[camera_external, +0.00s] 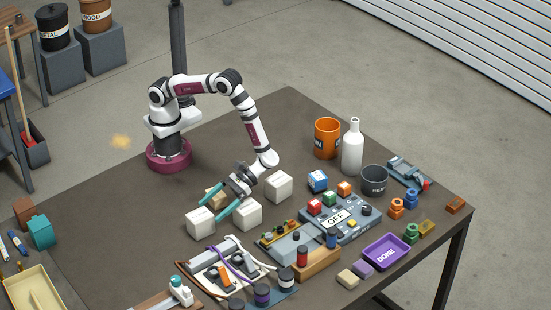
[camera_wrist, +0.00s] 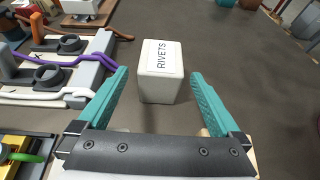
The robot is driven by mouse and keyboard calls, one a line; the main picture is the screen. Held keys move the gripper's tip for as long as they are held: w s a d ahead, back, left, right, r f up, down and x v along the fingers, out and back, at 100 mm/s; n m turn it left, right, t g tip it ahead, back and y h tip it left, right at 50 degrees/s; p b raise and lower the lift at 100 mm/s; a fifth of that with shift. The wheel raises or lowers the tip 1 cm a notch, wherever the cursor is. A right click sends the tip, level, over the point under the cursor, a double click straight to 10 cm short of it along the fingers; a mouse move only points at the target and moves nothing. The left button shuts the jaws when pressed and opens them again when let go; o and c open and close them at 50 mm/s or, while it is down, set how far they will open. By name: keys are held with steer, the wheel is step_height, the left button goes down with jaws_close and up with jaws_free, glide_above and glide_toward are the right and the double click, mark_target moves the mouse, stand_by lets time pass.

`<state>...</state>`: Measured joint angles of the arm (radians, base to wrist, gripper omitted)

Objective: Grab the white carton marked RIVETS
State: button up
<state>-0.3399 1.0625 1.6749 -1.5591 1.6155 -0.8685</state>
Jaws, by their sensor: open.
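A white carton marked RIVETS (camera_wrist: 161,88) stands upright on the dark table, centred between my fingers in the wrist view. In the outside view it appears to be the leftmost white carton (camera_external: 200,222), just beyond the fingertips. My gripper (camera_external: 219,201) is open with its teal fingers pointing down and to the left; they flank the carton in the wrist view (camera_wrist: 159,73). Nothing is held. Two similar white cartons stand to the right, one in the middle (camera_external: 248,215) and one further back (camera_external: 279,187). Their markings cannot be read.
A small brown box (camera_external: 216,198) sits close to my fingers. A grey fixture with purple and white cables (camera_wrist: 85,75) lies left of the carton in the wrist view. A purple DONE tray (camera_external: 386,251) is near the right edge. Table right of the carton in the wrist view is clear.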

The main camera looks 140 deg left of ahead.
mark_target(190, 227)
steer(key=x, duration=0.9)
steer(key=shift+s, duration=0.1)
steer(key=c, duration=1.6)
